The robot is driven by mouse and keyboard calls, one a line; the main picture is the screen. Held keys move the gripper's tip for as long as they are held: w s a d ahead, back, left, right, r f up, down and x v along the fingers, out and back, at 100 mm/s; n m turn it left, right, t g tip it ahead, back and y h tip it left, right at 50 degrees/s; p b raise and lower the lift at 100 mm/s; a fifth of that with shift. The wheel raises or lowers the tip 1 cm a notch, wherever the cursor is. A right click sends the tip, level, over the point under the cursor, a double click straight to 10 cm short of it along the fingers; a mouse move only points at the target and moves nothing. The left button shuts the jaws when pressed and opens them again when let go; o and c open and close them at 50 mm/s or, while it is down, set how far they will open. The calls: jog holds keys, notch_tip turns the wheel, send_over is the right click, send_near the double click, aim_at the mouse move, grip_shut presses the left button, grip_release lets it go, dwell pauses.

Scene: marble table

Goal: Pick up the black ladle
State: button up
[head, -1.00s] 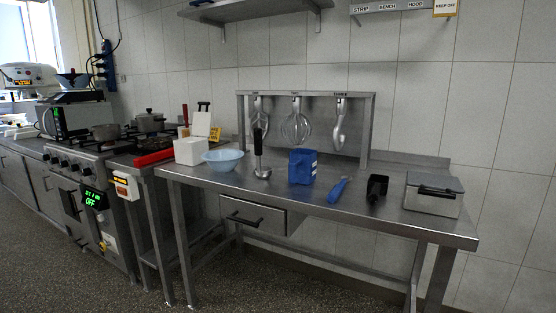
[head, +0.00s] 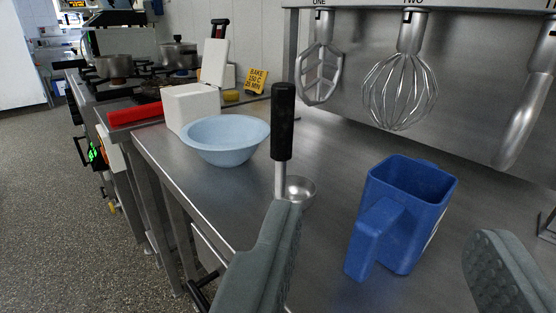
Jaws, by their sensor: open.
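The black ladle (head: 283,125) stands upright on the metal table, with a black handle on top and a steel shaft below it. A round steel bowl part (head: 299,190) shows at its foot, partly hidden by my left finger. My gripper (head: 390,255) is open, its two grey fingers at the bottom of the picture. The ladle is just beyond and above the tip of the left finger. I cannot tell whether they touch. Nothing is held between the fingers.
A blue jug (head: 400,215) stands on the table, in the gap seen between my fingers. A light blue bowl (head: 225,140) and a white box (head: 190,105) are to the left. A whisk (head: 400,90) and other beaters hang behind.

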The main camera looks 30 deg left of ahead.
aim_at(282, 145)
jog(key=w+a+f+y, duration=0.1)
jog(key=w+a+f, duration=0.1)
jog(key=w+a, duration=0.2)
jog(key=w+a+f+n+y, duration=0.1)
jog(key=w+a+f, duration=0.2)
jog(key=w, duration=0.6)
jog(key=w+a+f+g+y, duration=0.1)
jog(key=w+a+f, duration=0.1)
jog(key=w+a, duration=0.4)
jog(key=shift+w+f+n, duration=0.15)
jog(key=shift+f+n, duration=0.1)
jog(key=shift+n, duration=0.15)
jog(key=shift+x, duration=2.65)
jog(key=shift+f, duration=0.1)
jog(key=c, duration=1.1)
